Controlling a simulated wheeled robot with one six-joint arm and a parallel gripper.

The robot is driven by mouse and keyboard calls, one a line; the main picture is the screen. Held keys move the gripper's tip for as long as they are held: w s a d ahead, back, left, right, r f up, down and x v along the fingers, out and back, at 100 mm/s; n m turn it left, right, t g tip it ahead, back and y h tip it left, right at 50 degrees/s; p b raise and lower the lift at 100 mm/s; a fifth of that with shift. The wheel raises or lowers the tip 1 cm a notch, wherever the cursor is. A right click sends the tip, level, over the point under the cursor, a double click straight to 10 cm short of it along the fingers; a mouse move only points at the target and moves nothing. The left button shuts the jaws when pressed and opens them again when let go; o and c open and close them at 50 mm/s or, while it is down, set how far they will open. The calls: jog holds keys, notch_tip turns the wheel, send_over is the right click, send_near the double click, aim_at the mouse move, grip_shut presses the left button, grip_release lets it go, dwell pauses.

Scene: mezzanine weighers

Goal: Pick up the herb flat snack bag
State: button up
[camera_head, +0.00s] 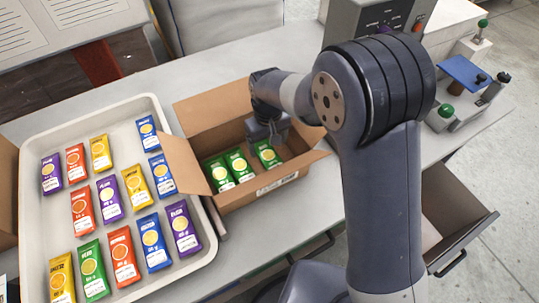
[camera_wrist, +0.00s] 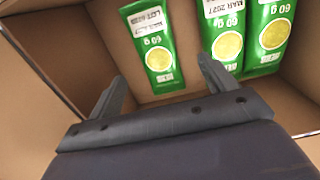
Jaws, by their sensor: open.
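Three green snack bags, which fit the herb flavour by colour, lie in the open cardboard box: a left one (camera_head: 217,173), a middle one (camera_head: 238,165) and a right one (camera_head: 267,154). My gripper (camera_head: 268,138) is inside the box, open and empty, above the right bag. In the wrist view, my gripper's fingers (camera_wrist: 163,78) stand apart, with one green bag (camera_wrist: 153,50) beyond the gap between them. The other two bags (camera_wrist: 226,40) (camera_wrist: 272,35) are at the right there. The gripper partly hides the box's inside in the head view.
The cardboard box (camera_head: 262,187) has raised walls and flaps close around my gripper. Left of it, a pale tray (camera_head: 135,118) holds several purple, red, yellow, blue and green bags. An open drawer (camera_head: 455,225) and a blue-topped device (camera_head: 463,72) are at the right.

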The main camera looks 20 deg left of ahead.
aim_at(269, 156)
jog(key=shift+w+f+p, duration=0.2)
jog(key=shift+f+p, duration=0.75)
jog(key=shift+f, duration=1.9)
jog(key=shift+d, duration=0.1)
jog(key=shift+c, duration=0.2)
jog(key=c, duration=1)
